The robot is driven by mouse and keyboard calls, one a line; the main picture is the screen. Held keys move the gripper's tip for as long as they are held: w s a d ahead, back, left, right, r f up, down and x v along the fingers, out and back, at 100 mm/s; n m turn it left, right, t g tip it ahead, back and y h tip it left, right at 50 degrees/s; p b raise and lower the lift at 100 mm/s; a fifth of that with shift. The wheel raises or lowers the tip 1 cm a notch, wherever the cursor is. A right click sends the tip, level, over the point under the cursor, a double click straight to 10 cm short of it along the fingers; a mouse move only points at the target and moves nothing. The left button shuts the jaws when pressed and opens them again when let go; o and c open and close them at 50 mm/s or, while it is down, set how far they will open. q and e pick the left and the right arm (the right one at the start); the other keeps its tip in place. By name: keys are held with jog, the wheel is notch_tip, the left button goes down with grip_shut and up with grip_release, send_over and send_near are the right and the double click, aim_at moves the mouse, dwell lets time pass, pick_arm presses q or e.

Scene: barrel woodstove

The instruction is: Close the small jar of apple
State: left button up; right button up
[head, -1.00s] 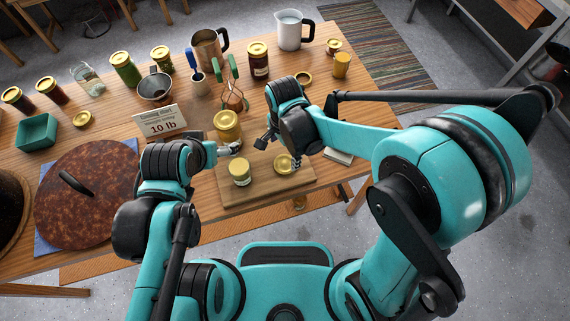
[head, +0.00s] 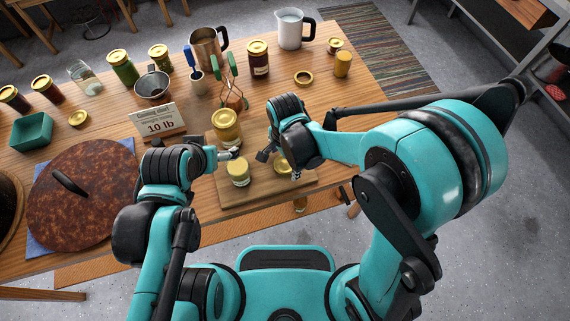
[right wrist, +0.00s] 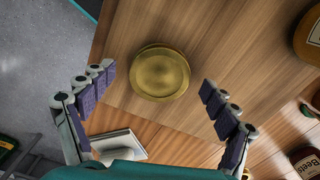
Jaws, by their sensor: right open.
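The small jar (head: 239,174), pale yellow inside with a yellowish top, stands upright on the wooden board (head: 235,199). I cannot tell whether its top is covered. A round gold lid (head: 282,165) lies on the board to its right, partly hidden by my right gripper (head: 279,166). In the right wrist view the lid (right wrist: 160,73) lies between the spread fingers of my right gripper (right wrist: 158,79), apart from both. My left gripper (head: 230,154) is close behind the small jar; its jaw opening is unclear.
A larger gold-lidded jar (head: 227,127) stands behind the small jar. The board between small jar and gold lid is clear.

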aim_at(285, 164)
jog(key=c, duration=0.9)
jog(key=shift+r, duration=0.1)
jog(key=shift+r, duration=0.25)
notch_tip(285, 164, up, 4)
jog(key=shift+p, duration=1.25)
jog(key=s+d+r+p, duration=0.1)
jog(key=d+r, duration=0.1)
jog(key=d, duration=0.1)
jog(key=s+d+r+p, duration=0.1)
jog(key=d+r, duration=0.1)
jog(key=d, duration=0.2)
jog(key=s+d+r+p, duration=0.1)
jog(key=d+r, duration=0.1)
jog(key=d, duration=0.2)
jog(key=shift+s+r+p, duration=0.15)
jog(key=shift+s+p, duration=0.1)
jog(key=shift+p, duration=0.05)
